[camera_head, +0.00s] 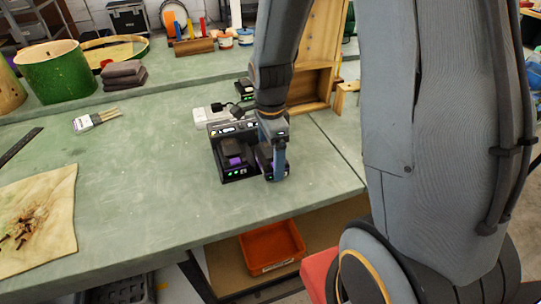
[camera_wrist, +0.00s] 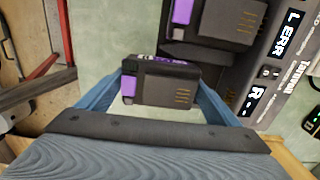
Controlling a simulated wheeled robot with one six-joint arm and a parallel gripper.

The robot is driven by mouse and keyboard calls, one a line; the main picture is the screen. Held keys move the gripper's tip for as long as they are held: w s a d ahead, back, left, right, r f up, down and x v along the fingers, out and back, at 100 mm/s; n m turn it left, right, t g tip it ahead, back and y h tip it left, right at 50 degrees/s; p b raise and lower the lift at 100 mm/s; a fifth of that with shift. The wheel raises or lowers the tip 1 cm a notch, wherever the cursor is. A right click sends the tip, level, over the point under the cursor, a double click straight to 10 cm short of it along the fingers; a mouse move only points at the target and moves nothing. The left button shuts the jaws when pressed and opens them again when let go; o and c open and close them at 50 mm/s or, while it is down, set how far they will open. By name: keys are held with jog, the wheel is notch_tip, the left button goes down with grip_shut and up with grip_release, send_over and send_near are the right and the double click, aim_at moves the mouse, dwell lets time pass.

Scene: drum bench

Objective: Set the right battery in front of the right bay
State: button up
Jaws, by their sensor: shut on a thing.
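The charger (camera_head: 218,170) is a black dock on the green bench. In the wrist view its panel (camera_wrist: 278,70) reads "L ERR" and "R" with dashes. A black and purple battery (camera_head: 234,153) sits in the left bay and shows at the top of the wrist view (camera_wrist: 225,20). My gripper (camera_head: 275,172) is shut on the right battery (camera_wrist: 165,83), black with a purple end, with a blue finger on each side. That battery is beside the left one, further out from the panel, by the right bay's front. I cannot tell whether it touches the bench.
A white power strip (camera_head: 206,115) and a small black device (camera_head: 244,88) are behind the charger. A wooden shelf unit (camera_head: 315,75) stands at the back right.

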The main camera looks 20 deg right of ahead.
aim_at(272, 154)
jog(key=shift+f, duration=0.2)
jog(key=shift+f, duration=0.15)
jog(key=o, duration=1.3)
notch_tip(272, 154, up, 12)
jog(key=shift+b, duration=0.6)
jog(key=shift+s+f+n, duration=0.1)
jog(key=shift+s+n, duration=0.3)
jog(key=shift+n, duration=0.3)
jog(key=s+f+n, duration=0.1)
jog(key=s+n, duration=0.2)
jog(key=n, duration=0.2)
jog(key=s+f+n, duration=0.2)
jog(key=n, duration=0.4)
jog(key=s+f+n+t, duration=0.1)
jog(key=s+f+n, duration=0.1)
jog(key=n, duration=0.3)
jog(key=shift+s+a+n, duration=0.1)
jog(key=shift+s+n, duration=0.2)
jog(key=shift+s, duration=0.5)
